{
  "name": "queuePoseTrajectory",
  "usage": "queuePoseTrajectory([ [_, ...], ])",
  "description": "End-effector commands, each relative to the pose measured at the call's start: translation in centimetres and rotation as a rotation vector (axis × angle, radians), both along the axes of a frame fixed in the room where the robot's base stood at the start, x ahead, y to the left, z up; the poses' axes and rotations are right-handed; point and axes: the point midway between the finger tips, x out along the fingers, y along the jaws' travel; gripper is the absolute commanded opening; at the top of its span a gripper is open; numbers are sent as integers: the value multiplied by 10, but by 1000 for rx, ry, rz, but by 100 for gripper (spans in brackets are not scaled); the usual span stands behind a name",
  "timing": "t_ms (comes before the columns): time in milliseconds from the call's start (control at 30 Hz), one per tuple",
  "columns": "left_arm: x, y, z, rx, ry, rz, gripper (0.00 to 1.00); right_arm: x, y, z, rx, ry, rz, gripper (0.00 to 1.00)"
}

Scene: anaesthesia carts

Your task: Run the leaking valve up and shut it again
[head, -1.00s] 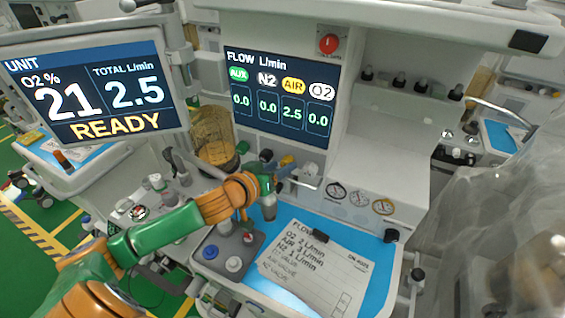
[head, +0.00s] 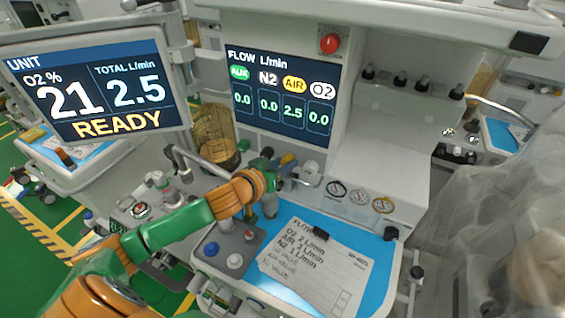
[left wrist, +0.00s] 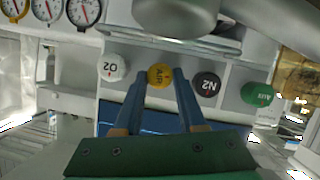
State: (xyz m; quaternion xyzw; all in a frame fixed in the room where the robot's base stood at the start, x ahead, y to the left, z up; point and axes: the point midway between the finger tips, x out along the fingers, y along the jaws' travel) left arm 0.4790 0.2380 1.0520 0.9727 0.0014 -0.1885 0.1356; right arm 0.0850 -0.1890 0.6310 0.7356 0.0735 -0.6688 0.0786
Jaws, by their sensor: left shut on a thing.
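The yellow AIR knob (left wrist: 160,76) is in the left wrist view, between the white O2 knob (left wrist: 112,67) and the black N2 knob (left wrist: 207,85). The green AUX knob (left wrist: 257,94) is at the right. My left gripper (left wrist: 172,80) is shut on the AIR knob, its two blue fingers on either side. In the head view my left gripper (head: 280,178) reaches the knob row below the flow display (head: 280,97), partly hiding it. The display reads AUX 0.0, N2 0.0, AIR 2.5, O2 0.0. My right gripper is not in view.
The unit screen (head: 95,90) reads O2 21%, total 2.5, READY. A card (head: 315,265) listing flows lies on the blue worktop (head: 375,262). Gauges (head: 358,197) sit right of the knobs. Clear plastic sheeting (head: 500,220) hangs at the right.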

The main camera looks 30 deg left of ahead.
Motion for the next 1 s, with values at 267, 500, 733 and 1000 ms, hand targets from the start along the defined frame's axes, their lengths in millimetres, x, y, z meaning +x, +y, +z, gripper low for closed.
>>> queuePoseTrajectory([
  [267, 0, -2, 4, 189, 12, 2, 0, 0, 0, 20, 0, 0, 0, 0],
  [500, 0, -4, 3, 418, 25, 3, 0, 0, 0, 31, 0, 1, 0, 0],
  [733, 1, -5, 1, 638, 37, 4, 0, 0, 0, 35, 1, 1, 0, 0],
  [1000, 1, -7, -2, 895, 50, 5, 0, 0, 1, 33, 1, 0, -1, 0],
])
